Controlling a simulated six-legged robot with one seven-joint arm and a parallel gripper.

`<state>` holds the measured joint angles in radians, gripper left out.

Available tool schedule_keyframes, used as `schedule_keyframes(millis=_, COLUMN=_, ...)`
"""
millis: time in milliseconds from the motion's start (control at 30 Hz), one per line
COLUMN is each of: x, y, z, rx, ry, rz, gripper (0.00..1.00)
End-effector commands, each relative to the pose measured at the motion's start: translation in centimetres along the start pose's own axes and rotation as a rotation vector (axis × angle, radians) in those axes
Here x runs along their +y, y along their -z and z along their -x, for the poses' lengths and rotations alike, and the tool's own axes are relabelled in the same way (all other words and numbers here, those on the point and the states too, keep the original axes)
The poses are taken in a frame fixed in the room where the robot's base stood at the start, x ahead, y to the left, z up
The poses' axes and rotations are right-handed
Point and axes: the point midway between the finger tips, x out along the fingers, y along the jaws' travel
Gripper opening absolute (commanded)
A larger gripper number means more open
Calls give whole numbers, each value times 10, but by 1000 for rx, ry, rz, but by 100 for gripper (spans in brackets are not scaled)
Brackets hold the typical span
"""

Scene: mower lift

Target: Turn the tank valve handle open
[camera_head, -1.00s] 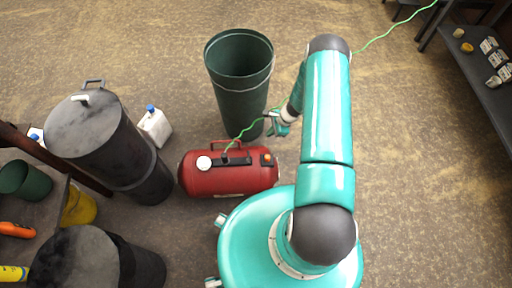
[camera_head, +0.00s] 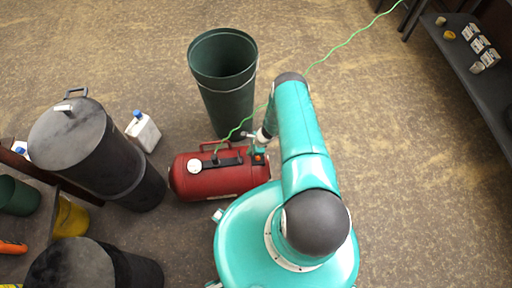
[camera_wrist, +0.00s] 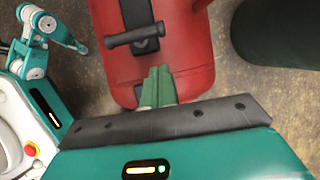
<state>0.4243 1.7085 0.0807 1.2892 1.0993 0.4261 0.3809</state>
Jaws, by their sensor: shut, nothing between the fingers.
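The red tank (camera_head: 222,183) lies on its side on the floor in the head view, with a white gauge on top. It also fills the upper middle of the wrist view (camera_wrist: 190,45). There a dark bar handle (camera_wrist: 134,35), which looks like the valve handle, sits on a black plate on the tank. It lies crosswise in the picture. My gripper (camera_wrist: 158,74) has its green fingers together and empty, just below the handle in the picture and apart from it. In the head view my gripper (camera_head: 257,150) is over the tank's right end; its fingertips are too small to read.
A green bin (camera_head: 226,85) stands behind the tank. A green hose (camera_head: 340,45) runs from the tank to the upper right. Dark barrels (camera_head: 80,145) and a white jug (camera_head: 142,131) stand at left. A shelf (camera_head: 480,75) is at right; floor between is clear.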

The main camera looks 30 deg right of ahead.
Motion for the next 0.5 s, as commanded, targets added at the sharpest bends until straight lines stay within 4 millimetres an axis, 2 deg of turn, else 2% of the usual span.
schedule_keyframes(millis=33, x=-2, y=-9, z=-1, rx=-1, ry=1, rz=3, gripper=0)
schedule_keyframes(millis=200, x=-2, y=-23, z=-5, rx=0, ry=1, rz=2, gripper=0)
schedule_keyframes(millis=500, x=-3, y=-25, z=-5, rx=0, ry=2, rz=1, gripper=0)
